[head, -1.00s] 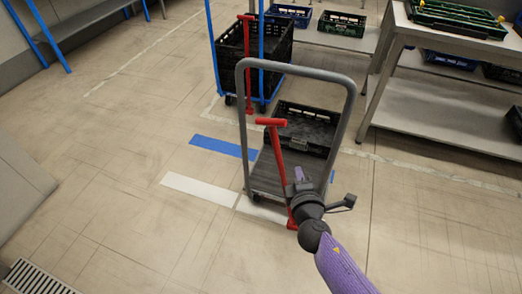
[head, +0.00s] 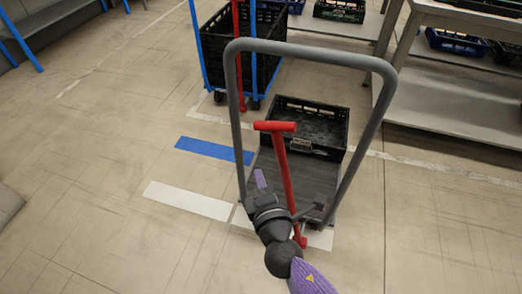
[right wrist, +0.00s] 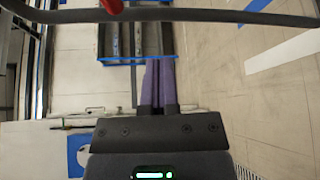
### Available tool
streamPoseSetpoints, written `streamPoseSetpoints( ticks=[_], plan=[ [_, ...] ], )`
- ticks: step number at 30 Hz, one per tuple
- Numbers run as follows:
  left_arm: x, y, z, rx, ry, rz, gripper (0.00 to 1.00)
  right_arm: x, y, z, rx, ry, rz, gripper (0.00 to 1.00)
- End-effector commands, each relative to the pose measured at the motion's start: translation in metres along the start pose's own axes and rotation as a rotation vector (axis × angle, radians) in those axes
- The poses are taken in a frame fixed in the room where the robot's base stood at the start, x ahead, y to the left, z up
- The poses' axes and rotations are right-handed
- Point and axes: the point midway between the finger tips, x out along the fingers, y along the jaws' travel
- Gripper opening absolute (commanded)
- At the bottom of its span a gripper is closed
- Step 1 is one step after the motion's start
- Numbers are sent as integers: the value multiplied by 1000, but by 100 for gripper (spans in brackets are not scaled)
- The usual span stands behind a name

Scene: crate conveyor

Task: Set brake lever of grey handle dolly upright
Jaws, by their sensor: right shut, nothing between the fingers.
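The grey handle dolly has a tall grey hoop handle (head: 310,48) and a dark deck (head: 318,182). Its red brake lever (head: 284,165) has a T-shaped top and slants up and left in the head view from a red foot near the floor. I cannot tell its true tilt. My right gripper (head: 260,179) has purple fingers, shut and empty, just left of the lever's shaft. Its fingers (right wrist: 159,82) also show together in the right wrist view, where a bit of red (right wrist: 112,5) shows at the top near a dark bar. My left gripper is not in view.
A black crate (head: 310,125) sits on the dolly's deck. Behind stands a blue-handled dolly (head: 197,50) with a black crate and its own red lever (head: 239,60). Grey shelving (head: 450,105) with crates is at the right.

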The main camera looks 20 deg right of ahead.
Motion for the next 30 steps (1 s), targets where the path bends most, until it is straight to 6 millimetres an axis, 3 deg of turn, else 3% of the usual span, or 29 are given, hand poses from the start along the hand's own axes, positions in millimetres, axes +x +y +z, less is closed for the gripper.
streamPoseSetpoints(
  ticks=[13,21,30],
  plan=[
    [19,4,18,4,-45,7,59,94,-1,0,0,0,1,0],
    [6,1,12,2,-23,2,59,82,4,35,-1,-1,2,0],
    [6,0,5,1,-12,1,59,80,2,39,1,-1,0,0]
  ],
)
